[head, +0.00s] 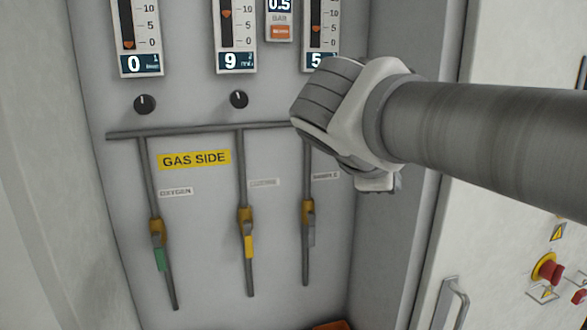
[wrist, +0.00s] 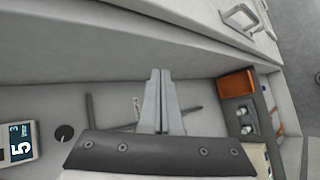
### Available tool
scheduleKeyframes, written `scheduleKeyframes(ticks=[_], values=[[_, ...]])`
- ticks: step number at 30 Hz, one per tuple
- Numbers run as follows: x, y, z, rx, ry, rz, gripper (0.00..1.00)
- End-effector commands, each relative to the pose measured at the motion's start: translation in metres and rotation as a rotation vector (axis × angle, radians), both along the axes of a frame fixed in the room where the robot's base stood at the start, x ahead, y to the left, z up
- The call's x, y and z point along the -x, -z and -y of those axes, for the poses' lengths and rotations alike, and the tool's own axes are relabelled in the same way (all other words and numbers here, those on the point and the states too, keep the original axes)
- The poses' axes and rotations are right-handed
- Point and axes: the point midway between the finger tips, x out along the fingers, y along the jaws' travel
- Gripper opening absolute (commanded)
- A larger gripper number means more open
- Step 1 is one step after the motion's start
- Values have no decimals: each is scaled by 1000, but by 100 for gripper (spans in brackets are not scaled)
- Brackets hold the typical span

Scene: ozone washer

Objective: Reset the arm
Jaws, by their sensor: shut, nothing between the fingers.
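My arm (head: 480,125) reaches in from the right in the head view, and its wrist (head: 345,110) hangs in front of the right part of the gas panel. My gripper's fingers are hidden behind the wrist there. In the wrist view my gripper (wrist: 160,75) is shut, its two grey fingers side by side with nothing between them. The fingers point past the panel wall and I see no contact with anything.
The gas panel has an oxygen valve with a green lever (head: 160,259), a yellow-lever valve (head: 249,246) and a grey-lever valve (head: 310,230). Two black knobs, one left (head: 145,104), sit above the pipe (head: 200,131). A door handle (head: 455,303) and a red emergency button (head: 548,271) are right.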

Motion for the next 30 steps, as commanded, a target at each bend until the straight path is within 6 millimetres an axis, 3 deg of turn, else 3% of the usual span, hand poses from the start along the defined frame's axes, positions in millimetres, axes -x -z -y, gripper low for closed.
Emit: scheduleKeyframes(ticks=[1,5,9,12,19,30], values=[[18,22,12,-112,65,-10,0],[63,78,23,-428,251,-22,0],[107,129,19,-757,476,-11,0],[129,155,11,-951,621,7,0],[150,181,-3,-1188,802,39,0],[152,183,-5,-1206,818,40,0]])
